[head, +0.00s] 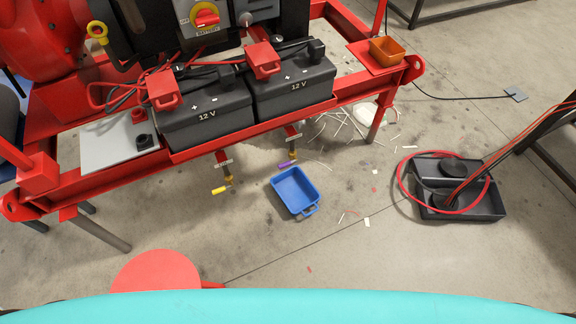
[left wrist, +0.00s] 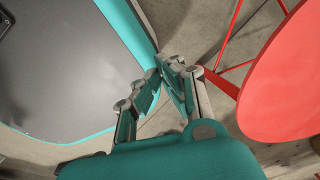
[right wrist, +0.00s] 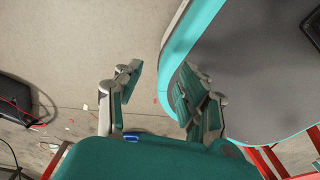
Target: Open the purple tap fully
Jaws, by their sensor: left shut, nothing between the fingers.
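The purple tap (head: 286,164) is small in the head view. Neither gripper shows in the head view. My left gripper (left wrist: 168,72) is shut and empty beside my teal base, near a red round disc (left wrist: 285,85). My right gripper (right wrist: 158,85) is open and empty beside my base, over the floor.
Two 12 V batteries (head: 205,112) sit on the red frame (head: 225,135) above the taps. A red round stool-like disc (head: 155,272) stands at the front left. A black tray with a red hose (head: 480,204) lies at right. Floor between them is mostly free, with scattered scraps.

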